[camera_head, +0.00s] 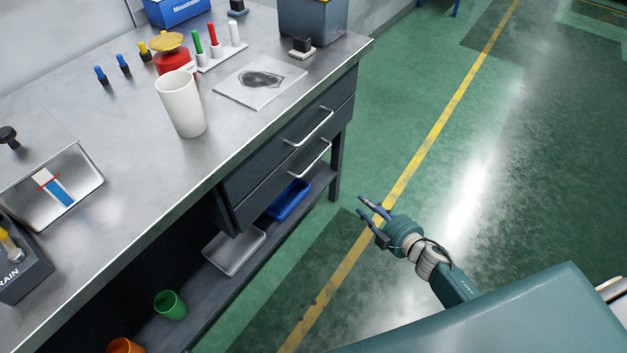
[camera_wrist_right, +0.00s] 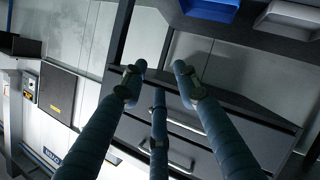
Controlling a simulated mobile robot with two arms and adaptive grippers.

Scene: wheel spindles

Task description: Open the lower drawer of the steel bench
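The steel bench (camera_head: 115,120) fills the left of the head view, with two dark drawers under its right part. The lower drawer (camera_head: 275,187) looks shut; its bar handle (camera_head: 312,160) sits below the upper drawer's handle (camera_head: 310,128). In the right wrist view, which looks turned over, the lower drawer's handle (camera_wrist_right: 187,128) shows beyond the fingers. My right gripper (camera_head: 362,206) is open and empty, to the right of the drawer fronts and apart from the handles. It also shows in the wrist view (camera_wrist_right: 160,75). My left gripper is not in view.
A blue bin (camera_head: 288,200), a grey tray (camera_head: 233,250) and a green cup (camera_head: 170,304) stand on the shelf under the drawers. A white cup (camera_head: 181,103) stands near the bench's front edge. The green floor right of the bench is clear.

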